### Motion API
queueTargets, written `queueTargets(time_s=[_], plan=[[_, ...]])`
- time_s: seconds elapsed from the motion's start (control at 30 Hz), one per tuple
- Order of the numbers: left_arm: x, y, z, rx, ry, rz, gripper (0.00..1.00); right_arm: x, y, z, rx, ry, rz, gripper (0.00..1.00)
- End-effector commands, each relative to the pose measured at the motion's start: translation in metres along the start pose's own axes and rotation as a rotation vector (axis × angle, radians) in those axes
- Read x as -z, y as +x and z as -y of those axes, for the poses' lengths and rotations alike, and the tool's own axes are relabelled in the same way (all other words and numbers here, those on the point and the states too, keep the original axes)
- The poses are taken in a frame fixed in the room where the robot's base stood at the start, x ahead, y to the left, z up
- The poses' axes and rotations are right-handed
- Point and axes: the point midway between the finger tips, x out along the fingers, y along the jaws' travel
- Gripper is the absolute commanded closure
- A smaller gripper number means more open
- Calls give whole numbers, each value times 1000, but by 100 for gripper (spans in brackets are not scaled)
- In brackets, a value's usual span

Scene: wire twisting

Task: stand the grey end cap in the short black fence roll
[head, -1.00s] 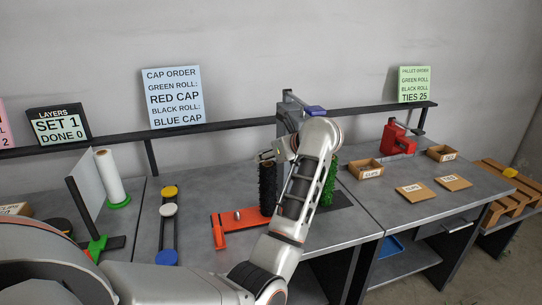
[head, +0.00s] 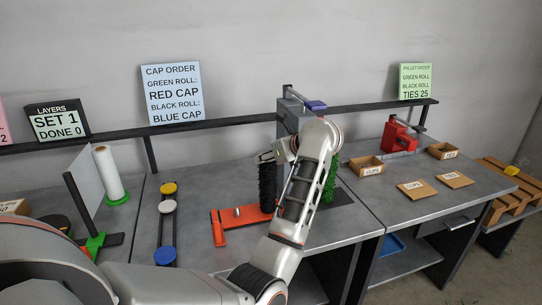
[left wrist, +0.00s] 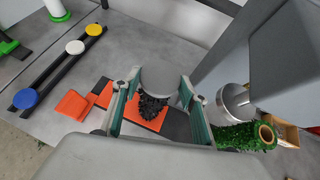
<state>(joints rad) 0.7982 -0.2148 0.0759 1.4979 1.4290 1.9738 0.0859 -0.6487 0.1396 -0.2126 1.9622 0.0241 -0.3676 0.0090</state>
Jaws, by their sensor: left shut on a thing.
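A round grey end cap (left wrist: 160,80) sits between the fingers of my left gripper (left wrist: 157,100) in the left wrist view. The gripper is shut on it; in the head view the gripper (head: 263,157) is near the top of the short black fence roll (head: 267,188). The roll stands upright at the orange fixture. In the left wrist view the cap hides most of the roll (left wrist: 153,106), leaving bristly black wire visible below it. I cannot tell whether the cap touches the roll. My right gripper is not in view.
The orange fixture (head: 240,221) lies beside the black roll. A green roll (head: 330,180) stands right, partly behind my arm. Yellow (head: 169,188), white (head: 168,207) and blue (head: 165,256) caps sit on a rail. An order card (head: 174,95) pairs the black roll with a blue cap.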

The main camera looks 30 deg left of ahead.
Motion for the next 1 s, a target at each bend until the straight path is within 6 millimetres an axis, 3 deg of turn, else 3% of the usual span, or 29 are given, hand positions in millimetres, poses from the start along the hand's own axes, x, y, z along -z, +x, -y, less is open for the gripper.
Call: queueTargets(time_s=[0.2,0.23,0.3,0.77,1.0], plan=[[5,4,0,0,0,-1,73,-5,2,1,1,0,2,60],[5,4,0,0,0,-1,54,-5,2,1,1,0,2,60],[4,3,0,0,0,0,37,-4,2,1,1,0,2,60],[4,3,0,0,0,-1,37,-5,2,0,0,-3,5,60],[-11,-7,0,1,-2,2,37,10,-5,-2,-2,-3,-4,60]])
